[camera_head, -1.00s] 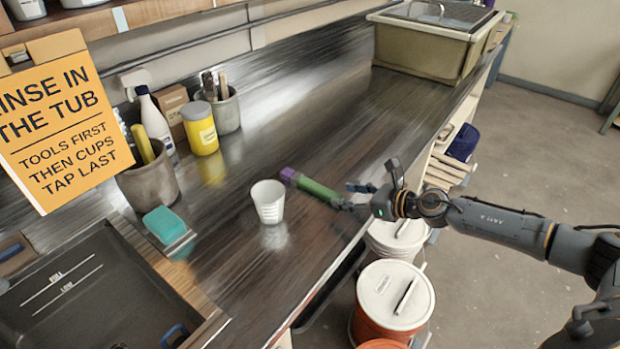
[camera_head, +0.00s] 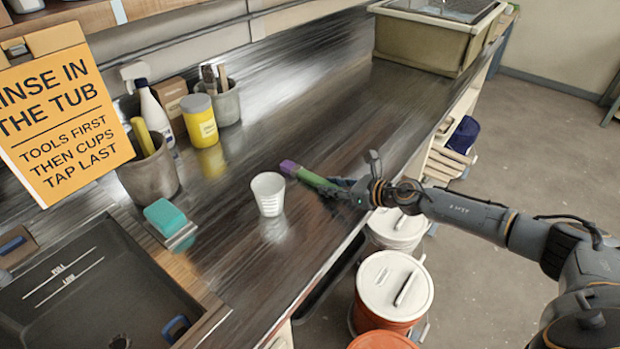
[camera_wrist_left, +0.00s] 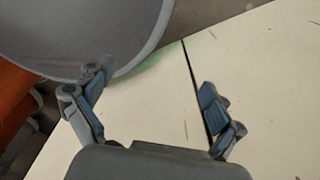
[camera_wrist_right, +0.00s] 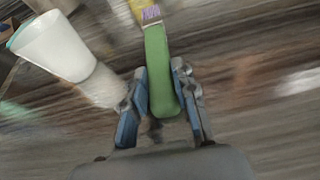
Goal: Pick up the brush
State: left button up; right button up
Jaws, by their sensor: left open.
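The brush lies on the dark metal counter (camera_head: 330,110), with a green handle (camera_head: 316,180) and a purple ferrule or head end pointing left. My right gripper (camera_head: 356,178) is low over the counter at the brush's near handle end. In the right wrist view its fingers (camera_wrist_right: 161,88) stand on both sides of the green handle (camera_wrist_right: 160,62), very close to it; I cannot tell whether they press on it. My left gripper (camera_wrist_left: 155,82) is open and empty, seen only in the left wrist view.
A white cup (camera_head: 268,194) stands just left of the brush. A teal sponge (camera_head: 165,216), yellow jar (camera_head: 199,120) and grey tool pots (camera_head: 150,178) are further left. Lidded buckets (camera_head: 394,286) stand below the counter's front edge. The counter behind the brush is clear.

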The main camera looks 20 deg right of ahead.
jog(key=shift+r, duration=0.1)
grip_shut()
jog(key=r, duration=0.1)
jog(key=r+p, duration=0.1)
jog(key=r, duration=0.1)
jog(key=r+p, duration=0.1)
jog(key=shift+s+a+r, duration=0.1)
jog(key=shift+s+r, duration=0.15)
jog(key=shift+r, duration=0.1)
jog(key=s+a+r+p, duration=0.6)
jog(key=s+r+p, duration=0.2)
jog(key=s, duration=0.4)
